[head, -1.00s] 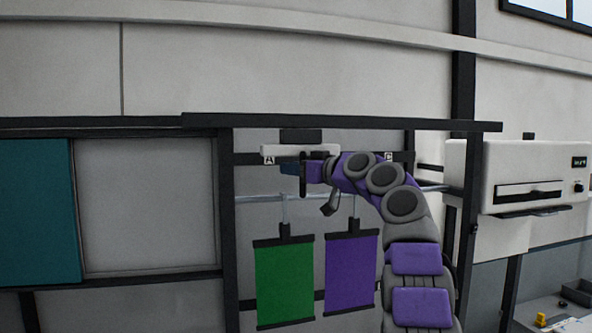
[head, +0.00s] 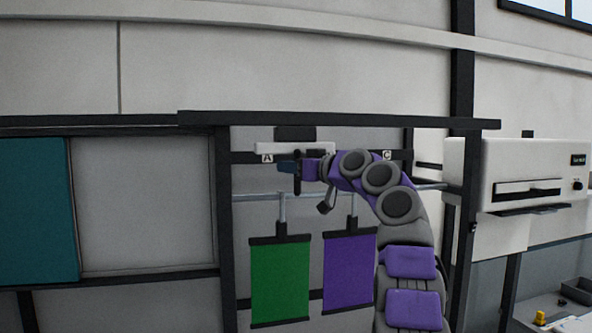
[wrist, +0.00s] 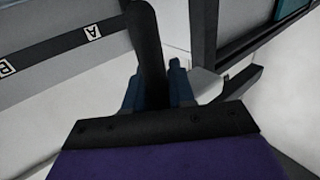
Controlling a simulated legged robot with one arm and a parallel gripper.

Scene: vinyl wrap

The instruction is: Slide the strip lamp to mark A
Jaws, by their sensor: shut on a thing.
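The strip lamp is a white bar (head: 283,149) under a dark block (head: 295,133) in the head view. Its left end is just above mark A (head: 267,158), and the dark block is right of that mark. My gripper (head: 284,167) is just below the lamp, right of mark A. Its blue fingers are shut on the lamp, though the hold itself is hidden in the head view. In the wrist view, my gripper (wrist: 155,92) has its fingers either side of a dark round bar (wrist: 148,45), apparently the lamp's handle.
A green sheet (head: 280,283) and a purple sheet (head: 348,275) hang below. Dark posts (head: 224,240) frame the bay. A white machine (head: 530,170) stands right.

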